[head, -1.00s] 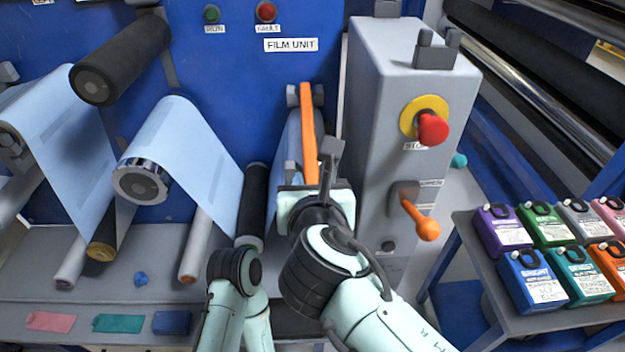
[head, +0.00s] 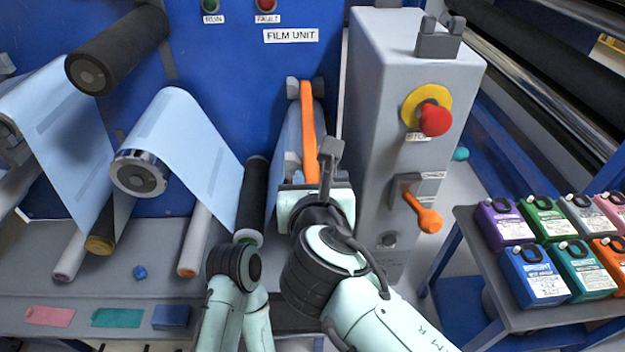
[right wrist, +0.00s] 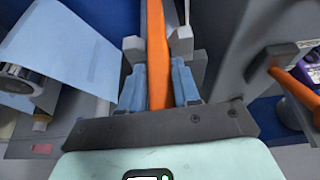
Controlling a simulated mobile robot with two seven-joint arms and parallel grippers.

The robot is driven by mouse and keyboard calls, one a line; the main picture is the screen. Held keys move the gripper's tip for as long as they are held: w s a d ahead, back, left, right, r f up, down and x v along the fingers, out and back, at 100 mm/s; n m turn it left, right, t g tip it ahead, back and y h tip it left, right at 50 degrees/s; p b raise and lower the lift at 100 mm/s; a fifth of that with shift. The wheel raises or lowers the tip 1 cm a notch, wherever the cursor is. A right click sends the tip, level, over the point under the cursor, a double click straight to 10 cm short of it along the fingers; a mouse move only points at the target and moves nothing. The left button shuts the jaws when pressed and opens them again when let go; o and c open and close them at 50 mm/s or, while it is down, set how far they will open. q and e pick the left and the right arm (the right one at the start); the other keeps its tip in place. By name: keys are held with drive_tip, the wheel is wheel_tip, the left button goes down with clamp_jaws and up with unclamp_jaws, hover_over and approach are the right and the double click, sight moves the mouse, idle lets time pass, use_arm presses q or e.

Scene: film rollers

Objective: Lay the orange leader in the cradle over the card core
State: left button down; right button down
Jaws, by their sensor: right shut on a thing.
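The orange leader (head: 308,110) is a narrow strip running down from a pair of grey blocks (head: 292,88) on the blue panel to my right gripper (head: 310,172). In the right wrist view the leader (right wrist: 156,40) passes between the blue-grey fingers of my right gripper (right wrist: 158,85), which is shut on it. A tan roll end, perhaps the card core (head: 100,245), shows under the film at the lower left. I cannot tell for sure which part is the cradle. My left arm's gripper is out of view.
A grey box with a red stop button (head: 435,119) and an orange-handled lever (head: 423,214) stands close right of my right gripper. A black roller (head: 252,200) and light-blue film (head: 190,140) are to its left. Several coloured cartons (head: 545,275) stand on the right table.

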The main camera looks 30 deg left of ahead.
unclamp_jaws()
idle(0.4)
drive_tip(key=shift+s+d, duration=0.1)
drive_tip(key=shift+s, duration=0.05)
idle(0.5)
drive_tip(key=shift+s+d+r, duration=0.15)
drive_tip(key=shift+s+d, duration=0.45)
drive_tip(key=shift+s, duration=0.35)
drive_tip(key=shift+s, duration=0.1)
drive_tip(key=shift+f+v, duration=0.25)
drive_tip(key=shift+v, duration=0.9)
drive_tip(key=shift+s+d, duration=0.1)
drive_tip(key=shift+s, duration=0.05)
drive_tip(key=shift+f+v, duration=0.2)
drive_tip(key=shift+v, duration=0.95)
